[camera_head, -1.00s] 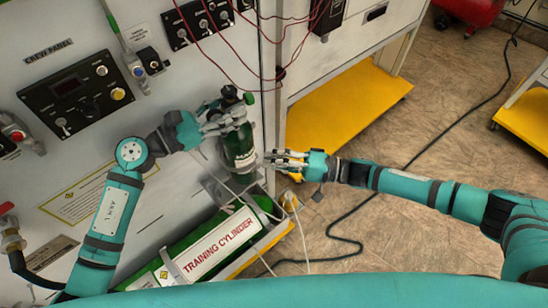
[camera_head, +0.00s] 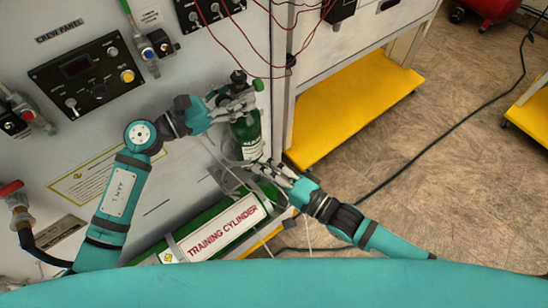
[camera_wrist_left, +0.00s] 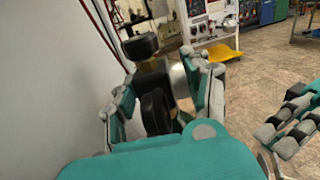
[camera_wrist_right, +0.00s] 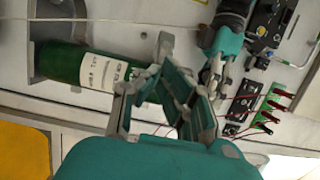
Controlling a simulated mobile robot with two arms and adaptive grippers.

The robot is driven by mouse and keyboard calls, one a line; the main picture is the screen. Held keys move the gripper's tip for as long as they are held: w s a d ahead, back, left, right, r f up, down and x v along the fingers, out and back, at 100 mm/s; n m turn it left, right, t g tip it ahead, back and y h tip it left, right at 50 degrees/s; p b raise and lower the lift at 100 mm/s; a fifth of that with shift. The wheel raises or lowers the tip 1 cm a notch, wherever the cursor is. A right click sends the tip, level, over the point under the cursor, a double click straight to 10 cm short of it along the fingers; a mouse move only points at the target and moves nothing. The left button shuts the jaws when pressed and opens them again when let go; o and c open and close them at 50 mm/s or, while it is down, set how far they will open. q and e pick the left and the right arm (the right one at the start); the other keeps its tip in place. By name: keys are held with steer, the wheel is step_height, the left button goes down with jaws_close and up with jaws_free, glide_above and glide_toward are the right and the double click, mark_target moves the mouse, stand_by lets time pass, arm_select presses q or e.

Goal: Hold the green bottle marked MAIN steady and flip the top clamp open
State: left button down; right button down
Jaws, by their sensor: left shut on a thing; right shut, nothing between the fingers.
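The green bottle (camera_head: 247,138) stands upright against the white panel; its white label also shows in the right wrist view (camera_wrist_right: 92,70), too blurred to read. My left gripper (camera_head: 243,102) is shut around the bottle's neck. In the left wrist view, a black knob (camera_wrist_left: 140,47) and brass valve parts stand between the left fingers (camera_wrist_left: 160,88). My right gripper (camera_head: 265,168) is shut and empty, just below and right of the bottle's lower end. In the right wrist view its fingers (camera_wrist_right: 165,80) overlap the bottle's end. The top clamp cannot be made out clearly.
A green TRAINING CYLINDER (camera_head: 228,232) lies in a tray below the bottle. Red wires (camera_head: 262,58) hang above it. A yellow shelf (camera_head: 350,108) is to the right.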

mark_target(244, 169)
steer(key=s+a+m+t+h, duration=0.2)
steer(key=a+m+t+h, duration=0.1)
steer(key=shift+s+a+h, duration=0.15)
steer(key=shift+h, duration=0.15)
steer(key=shift+s+a+t, duration=0.3)
steer(key=shift+s+a, duration=0.05)
steer(key=shift+a, duration=0.45)
